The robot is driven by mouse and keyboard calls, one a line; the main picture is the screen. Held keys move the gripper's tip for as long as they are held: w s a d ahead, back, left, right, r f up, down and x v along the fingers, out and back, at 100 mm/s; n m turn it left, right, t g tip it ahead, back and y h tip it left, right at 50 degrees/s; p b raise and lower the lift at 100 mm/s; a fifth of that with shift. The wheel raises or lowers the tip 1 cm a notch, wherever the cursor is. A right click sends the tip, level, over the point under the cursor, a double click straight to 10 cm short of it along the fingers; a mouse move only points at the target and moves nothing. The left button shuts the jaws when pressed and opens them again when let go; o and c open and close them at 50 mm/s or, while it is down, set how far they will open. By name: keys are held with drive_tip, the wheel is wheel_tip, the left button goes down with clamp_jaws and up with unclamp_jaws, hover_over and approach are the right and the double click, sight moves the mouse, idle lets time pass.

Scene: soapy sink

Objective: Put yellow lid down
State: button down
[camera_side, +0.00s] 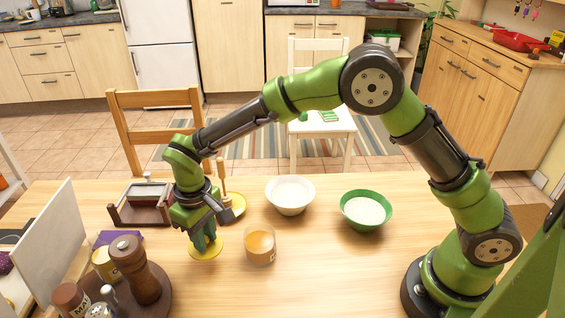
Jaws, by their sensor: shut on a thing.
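The yellow lid (205,253) is a flat round disc at the left middle of the wooden table. My gripper (206,240) points down over it and is shut on its top, probably on a knob that the fingers hide. The lid looks level and is at or just above the table; I cannot tell whether it touches. A glass jar (260,248) with orange-yellow contents stands just right of the lid, apart from it, and looks open on top.
A yellow dish (238,213) with a wooden stick is behind my gripper. A white bowl (290,207) and green bowl (367,224) stand further right. A dark wooden stand (125,217), a pepper mill (137,272) and a white board (45,248) crowd the left. The front middle table is clear.

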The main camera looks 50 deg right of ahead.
drive_tip(key=shift+f, duration=2)
drive_tip(key=shift+f, duration=0.1)
drive_tip(key=c, duration=1)
unclamp_jaws()
drive_tip(key=shift+o, duration=0.2)
